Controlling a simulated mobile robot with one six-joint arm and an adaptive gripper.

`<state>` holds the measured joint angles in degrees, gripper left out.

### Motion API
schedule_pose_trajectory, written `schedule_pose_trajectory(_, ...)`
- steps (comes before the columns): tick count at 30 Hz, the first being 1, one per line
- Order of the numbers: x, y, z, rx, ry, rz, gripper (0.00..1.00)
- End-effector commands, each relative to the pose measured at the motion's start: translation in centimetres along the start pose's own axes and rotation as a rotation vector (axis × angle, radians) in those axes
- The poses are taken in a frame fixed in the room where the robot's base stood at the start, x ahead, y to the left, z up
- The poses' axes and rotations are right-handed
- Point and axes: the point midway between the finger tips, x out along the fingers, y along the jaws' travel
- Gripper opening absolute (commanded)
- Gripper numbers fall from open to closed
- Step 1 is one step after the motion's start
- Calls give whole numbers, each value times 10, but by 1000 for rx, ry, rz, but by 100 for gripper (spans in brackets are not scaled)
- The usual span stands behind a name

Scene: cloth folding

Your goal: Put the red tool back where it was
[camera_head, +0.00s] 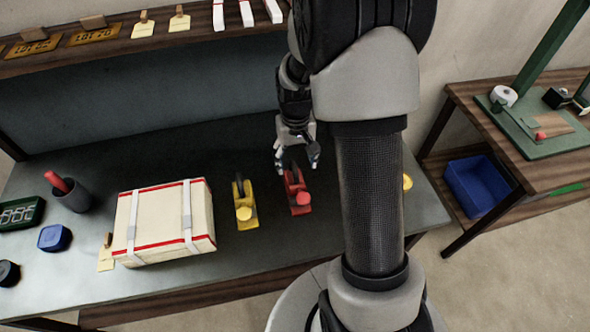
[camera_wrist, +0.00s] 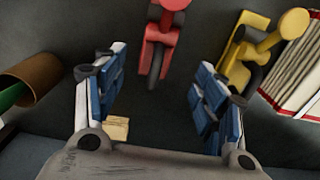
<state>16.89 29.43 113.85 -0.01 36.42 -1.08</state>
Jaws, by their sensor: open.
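The red tool (camera_head: 299,197) has a dark wheel or handle at its far end and a round red knob at its near end. It lies on the grey table, right of a similar yellow tool (camera_head: 244,208). My gripper (camera_head: 297,164) is open and empty, just above the far end of the red tool. In the wrist view the red tool (camera_wrist: 160,45) shows ahead, in line with the gap between the open blue-padded fingers (camera_wrist: 160,92). The yellow tool (camera_wrist: 255,45) is to the right there. No contact with either tool is visible.
A cream box with red edging and straps (camera_head: 150,225) stands left of the yellow tool. A dark cup with a red object (camera_head: 70,195) and a blue item (camera_head: 54,238) are farther left. A shelf (camera_head: 120,45) runs behind. A side table (camera_head: 470,110) stands right, above a blue bin (camera_head: 476,187).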

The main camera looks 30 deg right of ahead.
Motion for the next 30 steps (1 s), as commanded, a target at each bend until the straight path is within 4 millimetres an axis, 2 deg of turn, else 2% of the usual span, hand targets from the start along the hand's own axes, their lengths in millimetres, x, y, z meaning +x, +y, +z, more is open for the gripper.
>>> schedule_pose_trajectory(5, -64, -19, 18, -43, 71, -1, 65)
schedule_pose_trajectory(9, -125, -39, 55, -96, 145, -5, 65)
schedule_pose_trajectory(12, -160, -50, 88, -132, 199, -11, 65)
schedule_pose_trajectory(15, -187, -58, 124, -168, 252, -20, 65)
schedule_pose_trajectory(19, -208, -64, 170, -213, 316, -33, 65)
schedule_pose_trajectory(24, -217, -65, 212, -253, 376, -48, 65)
schedule_pose_trajectory(30, -218, -64, 229, -270, 400, -55, 65)
